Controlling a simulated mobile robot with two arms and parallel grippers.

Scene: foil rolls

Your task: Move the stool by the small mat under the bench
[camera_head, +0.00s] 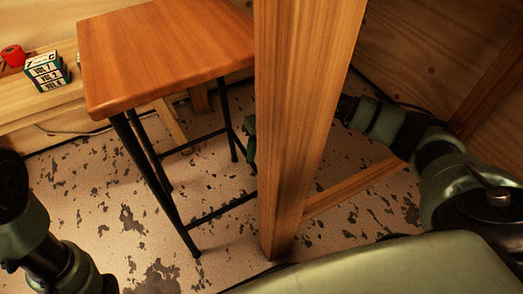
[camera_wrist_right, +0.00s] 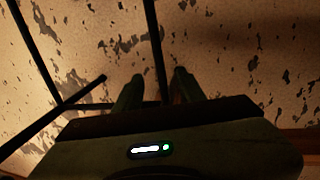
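The stool (camera_head: 165,45) has a square orange-brown wooden top and black metal legs with crossbars. It stands upright on the speckled floor, left of a thick wooden post (camera_head: 305,130). My right gripper (camera_wrist_right: 158,76) is open in the right wrist view. One black stool leg (camera_wrist_right: 154,40) runs between its fingers, with gaps on both sides. In the head view the post hides most of this gripper; a green part shows at its left edge. My left arm shows at lower left, its gripper out of frame. A light wooden bench-like surface (camera_head: 20,125) is behind the stool. I see no small mat.
Small stacked boxes or books (camera_head: 46,72) and a red roll (camera_head: 13,55) sit on the light wooden surface. A low wooden rail (camera_head: 350,190) joins the post at right. Wooden walls close the back right. Speckled floor (camera_head: 100,210) is clear left of the stool.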

